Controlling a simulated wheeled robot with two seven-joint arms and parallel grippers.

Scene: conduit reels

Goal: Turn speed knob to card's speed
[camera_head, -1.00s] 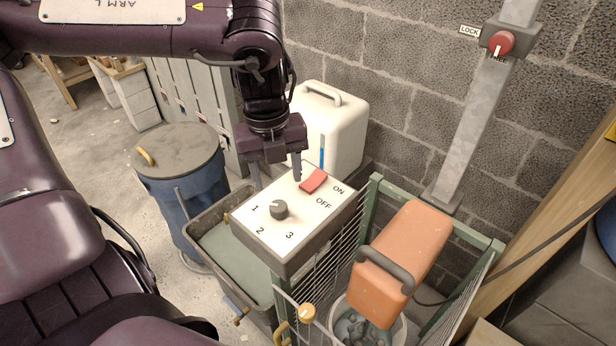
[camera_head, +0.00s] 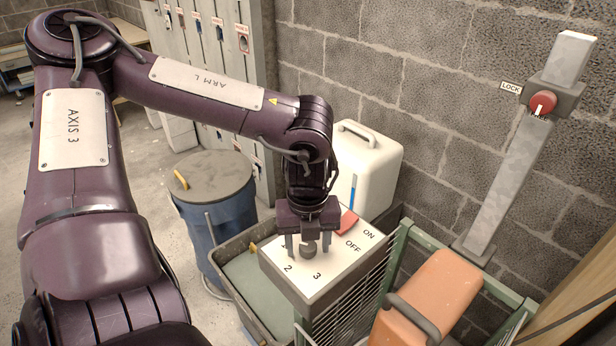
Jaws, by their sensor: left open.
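The speed knob (camera_head: 309,248) is a small dark grey dial on a white-topped control box (camera_head: 340,265) with printed numbers. The 2 and 3 show in front of it; the 1 is largely hidden by a finger. Its pointer direction cannot be made out. My left gripper (camera_head: 308,246) comes down over the knob from above, with a finger on either side of it. It is open; contact with the knob cannot be told. The red rocker switch (camera_head: 347,222) beside ON and OFF is partly behind the gripper. No speed card is recognisable. My right gripper is out of view.
A white jerrycan (camera_head: 367,170) stands behind the box, close to the gripper. A blue lidded barrel (camera_head: 228,222) and a grey bin (camera_head: 235,305) are to the left. An orange container (camera_head: 440,290) and a red lock knob (camera_head: 543,102) on a post are to the right.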

